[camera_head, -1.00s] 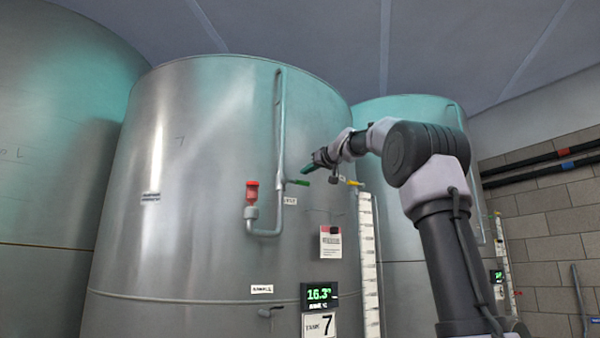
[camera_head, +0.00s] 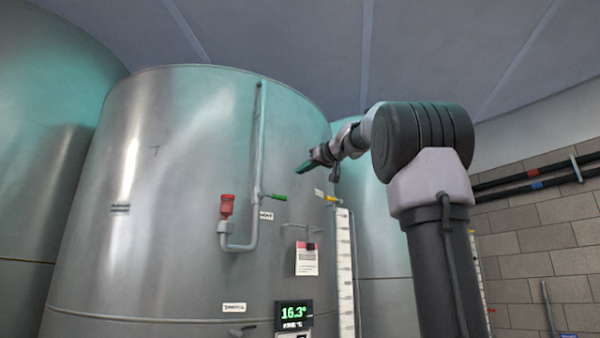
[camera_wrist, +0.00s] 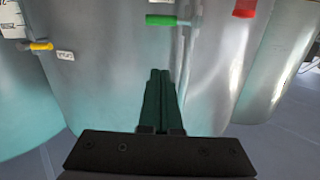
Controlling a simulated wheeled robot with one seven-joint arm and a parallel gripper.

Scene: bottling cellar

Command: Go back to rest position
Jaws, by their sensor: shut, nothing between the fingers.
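My gripper (camera_head: 311,163) is raised in front of the upper right part of the large steel tank (camera_head: 185,160). Its dark green fingers are shut together and empty, and they also show in the wrist view (camera_wrist: 160,88). In the head view the fingers point left, above and to the right of the green-handled valve (camera_head: 279,197) on the tank's pipe. A gap separates the fingertips from that handle. The green handle also appears in the wrist view (camera_wrist: 161,20), beyond the fingertips.
A red fitting (camera_head: 227,204) sits on the bent pipe, and a yellow handle (camera_head: 331,198) tops the white level scale (camera_head: 346,270). A tag (camera_head: 306,259) and a temperature display (camera_head: 294,314) are on the tank. Pipes (camera_head: 535,182) run along the block wall at right.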

